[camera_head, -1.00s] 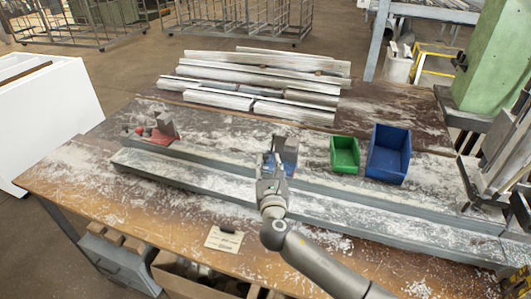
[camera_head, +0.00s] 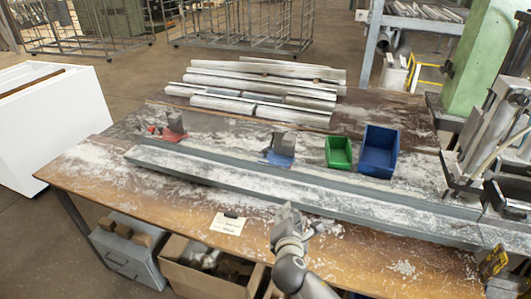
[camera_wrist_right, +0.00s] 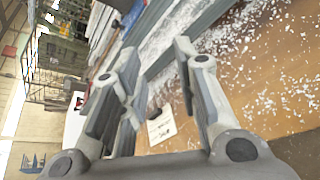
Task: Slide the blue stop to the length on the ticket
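The blue stop (camera_head: 281,153), a blue base with a grey upright plate, sits on the grey rail (camera_head: 330,184) left of the green bin. A red stop (camera_head: 173,128) stands at the rail's left part and shows small in the wrist view (camera_wrist_right: 78,100). The ticket (camera_head: 228,224) is a pale card with a dark clip at the bench's front; its writing is too small to read. It also shows in the wrist view (camera_wrist_right: 161,127). My right gripper (camera_head: 298,212) is in front of the rail, apart from the blue stop. Its fingers (camera_wrist_right: 157,60) are spread and empty. My left gripper is out of view.
A green bin (camera_head: 339,152) and a blue bin (camera_head: 379,151) stand behind the rail. Metal profiles (camera_head: 262,85) lie at the back of the bench. A machine (camera_head: 490,130) stands at the right. The bench front (camera_head: 130,195) is mostly clear except for shavings.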

